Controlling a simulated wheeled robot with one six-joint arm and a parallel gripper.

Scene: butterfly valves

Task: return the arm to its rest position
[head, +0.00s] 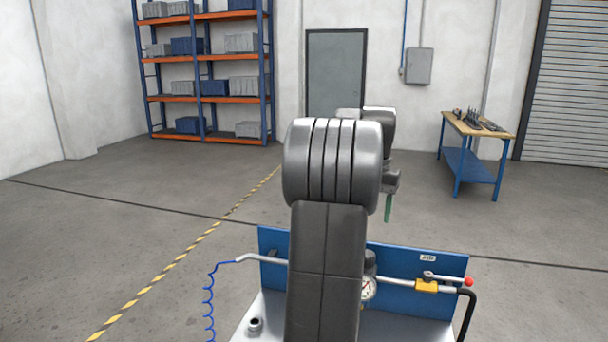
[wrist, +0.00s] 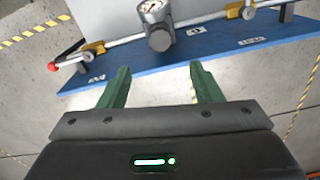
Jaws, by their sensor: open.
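My gripper (wrist: 160,88) shows in the wrist view with its two green fingers spread apart and nothing between them. In the head view part of its green finger (head: 388,208) shows to the right of my arm, above the blue panel (head: 415,258); the rest is hidden behind my arm. In the wrist view the blue panel (wrist: 225,52) lies beyond the fingertips, with a pipe, a gauge (wrist: 152,8) and yellow valve handles (wrist: 234,11) on it. My gripper appears apart from all of these.
In the head view, a yellow valve handle (head: 427,285), a red knob (head: 468,281) and a gauge (head: 369,288) sit at the panel. A blue coiled hose (head: 209,300) hangs at left. A workbench (head: 475,125) and shelving (head: 205,98) stand far back. The floor between is clear.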

